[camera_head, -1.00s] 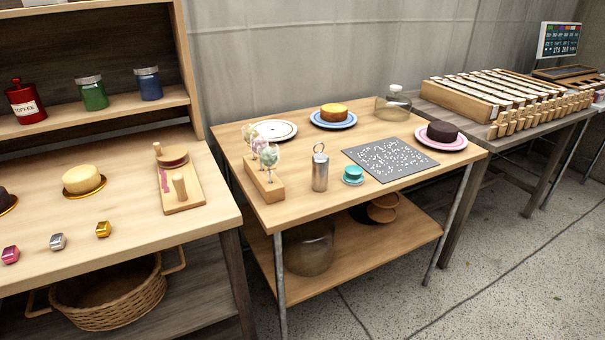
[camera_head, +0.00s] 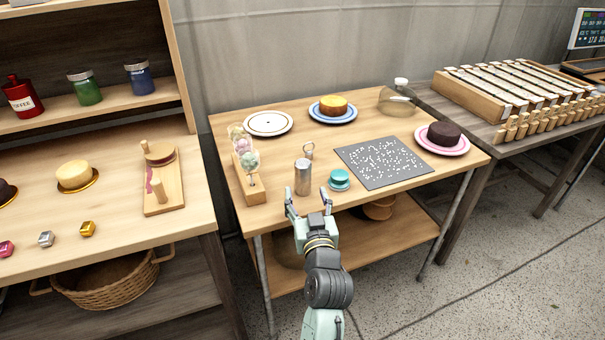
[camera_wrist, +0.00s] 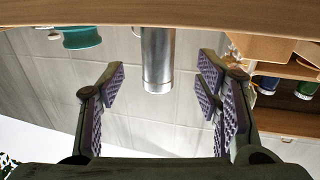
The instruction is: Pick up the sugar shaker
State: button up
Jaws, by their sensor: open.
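The sugar shaker (camera_head: 303,177) is a plain silver cylinder standing upright near the front edge of the middle table (camera_head: 400,192). My gripper (camera_head: 308,200) is open and empty at that front edge, just short of the shaker, its fingers pointing towards it. In the wrist view, which looks upside down, the shaker (camera_wrist: 157,58) appears beyond the fingertips, between the two open fingers of my gripper (camera_wrist: 162,85). I see no contact.
A small metal ring (camera_head: 309,150) shows just behind the shaker. A wooden holder with pastel balls (camera_head: 250,190) stands left. A speckled grey mat (camera_head: 383,162) lies right. Plates with cakes are further back.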

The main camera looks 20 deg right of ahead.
aim_at(304, 183)
jog(key=w+p, duration=0.1)
jog(key=w, duration=0.2)
jog(key=w+d+p, duration=0.1)
jog(key=w, duration=0.2)
jog(key=shift+d+r, duration=0.1)
jog(key=shift+d, duration=0.1)
jog(key=shift+w+d, duration=0.15)
jog(key=shift+w, duration=0.45)
jog(key=shift+c, duration=0.4)
jog(key=c, duration=1.2)
jog(key=shift+c, duration=0.2)
